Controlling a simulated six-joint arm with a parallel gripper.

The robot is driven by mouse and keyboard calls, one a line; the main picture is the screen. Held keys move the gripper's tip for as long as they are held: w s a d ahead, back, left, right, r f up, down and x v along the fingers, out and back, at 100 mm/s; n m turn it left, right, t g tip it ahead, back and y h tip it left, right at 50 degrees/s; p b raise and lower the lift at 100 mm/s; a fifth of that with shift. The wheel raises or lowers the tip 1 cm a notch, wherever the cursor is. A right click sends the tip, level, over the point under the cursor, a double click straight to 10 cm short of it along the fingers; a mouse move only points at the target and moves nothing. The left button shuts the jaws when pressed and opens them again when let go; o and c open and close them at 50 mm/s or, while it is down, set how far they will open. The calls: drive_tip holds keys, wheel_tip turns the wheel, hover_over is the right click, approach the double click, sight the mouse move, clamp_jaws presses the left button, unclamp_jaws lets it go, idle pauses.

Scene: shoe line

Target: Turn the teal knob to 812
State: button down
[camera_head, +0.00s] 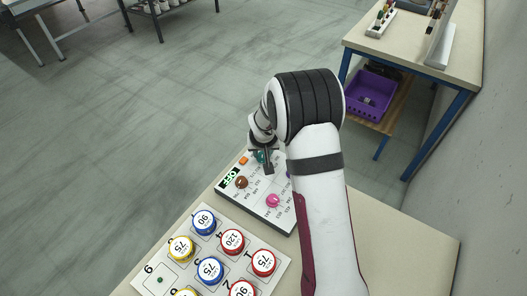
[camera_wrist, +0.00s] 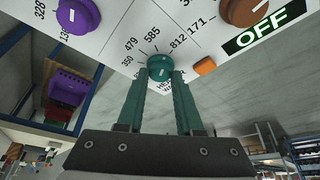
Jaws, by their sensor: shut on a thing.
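The teal knob (camera_wrist: 160,67) sits on the white control panel (camera_wrist: 122,38), with the labels 350, 479, 585 and 812 printed around it. The 812 label is on the right side of its scale. A pale pointer line shows on the knob, but its exact heading is hard to read. My gripper (camera_wrist: 161,78) has its two green fingers shut on the knob, one on each side.
An orange button (camera_wrist: 204,66), a brown knob (camera_wrist: 243,10), a purple knob (camera_wrist: 78,14) and an OFF display (camera_wrist: 262,30) are close by. A pink knob (camera_head: 273,200) is on the same panel. A board (camera_head: 215,243) with several labelled round weights or jars stands in front.

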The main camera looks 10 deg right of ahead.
drive_tip(key=shift+a+m+g+h, duration=0.15)
drive_tip(key=shift+m+h, duration=0.15)
drive_tip(key=shift+m, duration=0.5)
drive_tip(key=shift+m+g+h, duration=0.15)
drive_tip(key=shift+m+h, duration=0.15)
drive_tip(key=shift+m, duration=0.5)
drive_tip(key=c, duration=0.6)
unclamp_jaws()
drive_tip(key=shift+o, duration=0.2)
drive_tip(key=shift+r, duration=0.1)
drive_tip(key=v, duration=1.5)
drive_tip(key=shift+a+r, duration=0.15)
drive_tip(key=shift+r, duration=0.1)
drive_tip(key=shift+s, duration=0.15)
